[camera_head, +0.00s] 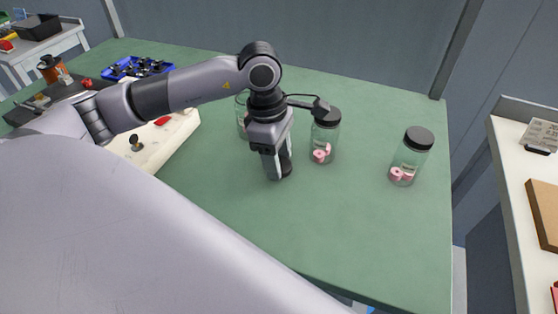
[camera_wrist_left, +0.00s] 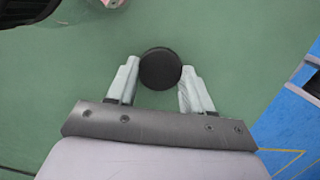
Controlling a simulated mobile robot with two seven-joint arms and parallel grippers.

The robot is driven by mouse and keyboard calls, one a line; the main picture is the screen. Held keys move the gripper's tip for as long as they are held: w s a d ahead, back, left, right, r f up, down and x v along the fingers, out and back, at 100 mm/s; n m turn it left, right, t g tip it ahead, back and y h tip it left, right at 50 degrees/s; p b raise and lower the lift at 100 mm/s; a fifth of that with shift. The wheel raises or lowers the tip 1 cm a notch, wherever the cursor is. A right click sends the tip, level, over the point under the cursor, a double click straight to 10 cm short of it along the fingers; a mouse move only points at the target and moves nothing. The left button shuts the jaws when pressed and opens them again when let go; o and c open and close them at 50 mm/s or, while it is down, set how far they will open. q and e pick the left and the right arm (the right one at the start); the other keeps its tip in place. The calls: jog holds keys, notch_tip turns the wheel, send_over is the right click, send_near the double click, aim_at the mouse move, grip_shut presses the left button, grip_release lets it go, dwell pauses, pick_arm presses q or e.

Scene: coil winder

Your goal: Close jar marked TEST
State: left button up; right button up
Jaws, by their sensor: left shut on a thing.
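My left gripper (camera_head: 279,170) points down at the green table, fingers low near its surface. In the left wrist view it is shut on a round black lid (camera_wrist_left: 160,68), one finger on each side. A glass jar (camera_head: 241,113) stands behind my arm, mostly hidden; no black lid shows on its visible part. A middle jar (camera_head: 323,143) with a black lid and pink pieces stands just right of the gripper. A right jar (camera_head: 408,160), also black-lidded with pink pieces, stands farther right. The jar labels are too small to read. My right gripper is not in view.
The green table (camera_head: 350,225) is clear in front of the jars. A cream-coloured machine (camera_head: 165,140) and a blue tray (camera_head: 137,67) of dark parts are at the left. A separate white table (camera_head: 515,190) stands beyond the right edge.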

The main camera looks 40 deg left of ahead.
pick_arm(q)
jog(key=shift+r, duration=0.1)
notch_tip(320, 180, up, 20)
jog(key=p, duration=0.2)
dwell(0.5)
